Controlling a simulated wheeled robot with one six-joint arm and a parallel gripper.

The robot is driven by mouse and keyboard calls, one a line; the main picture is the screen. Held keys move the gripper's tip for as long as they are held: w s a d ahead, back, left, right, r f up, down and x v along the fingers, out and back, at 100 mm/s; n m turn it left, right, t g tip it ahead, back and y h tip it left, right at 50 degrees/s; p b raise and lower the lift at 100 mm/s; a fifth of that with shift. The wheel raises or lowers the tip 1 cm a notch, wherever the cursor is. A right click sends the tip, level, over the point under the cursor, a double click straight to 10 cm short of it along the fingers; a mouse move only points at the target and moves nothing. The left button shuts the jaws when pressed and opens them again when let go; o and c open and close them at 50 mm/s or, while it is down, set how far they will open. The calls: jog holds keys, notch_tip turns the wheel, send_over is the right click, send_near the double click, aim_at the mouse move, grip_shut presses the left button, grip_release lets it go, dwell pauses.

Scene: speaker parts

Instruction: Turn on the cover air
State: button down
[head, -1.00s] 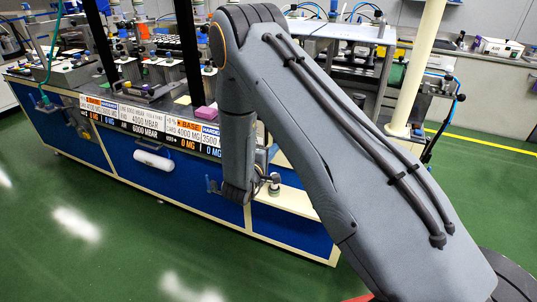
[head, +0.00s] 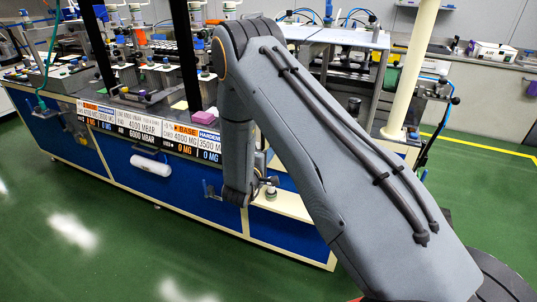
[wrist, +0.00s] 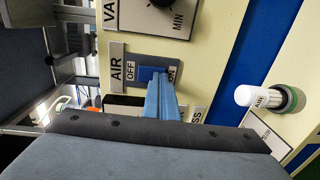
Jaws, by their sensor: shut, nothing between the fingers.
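In the wrist view, a grey plate labelled AIR carries a blue rocker switch (wrist: 151,75) between the OFF and ON labels. My gripper (wrist: 166,80) has its blue fingers together and empty, with the tips at the ON side of the switch. They overlap its edge in the picture; I cannot tell whether they touch. The fingers partly cover the ON label. The switch is not distinguishable there.
A large knob (wrist: 160,3) marked MIN is above the switch in the wrist view. A white AIR knob (wrist: 258,97) with a green ring sticks out at right. In the head view the blue bench (head: 130,165) has a white cylinder (head: 151,167) on its front; green floor is clear before it.

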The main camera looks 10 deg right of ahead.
jog(key=f+b+v, duration=0.2)
jog(key=f+v, duration=0.1)
jog(key=v, duration=1)
jog(key=shift+s+a, duration=0.3)
jog(key=shift+s, duration=0.1)
jog(key=s+d+r+m+g+y, duration=0.2)
jog(key=s+r+m+g+y, duration=0.1)
jog(key=s, duration=0.5)
jog(key=s+d+r+m+g+y, duration=0.2)
jog(key=s+r+m+g+y, duration=0.1)
jog(key=s, duration=0.6)
jog(key=s+d+r+m+g+y, duration=0.2)
jog(key=s+r+m+g+y, duration=0.2)
jog(key=s+g, duration=0.2)
jog(key=shift+s+r+g, duration=0.2)
jog(key=shift+s+g, duration=0.1)
jog(key=shift+s, duration=0.95)
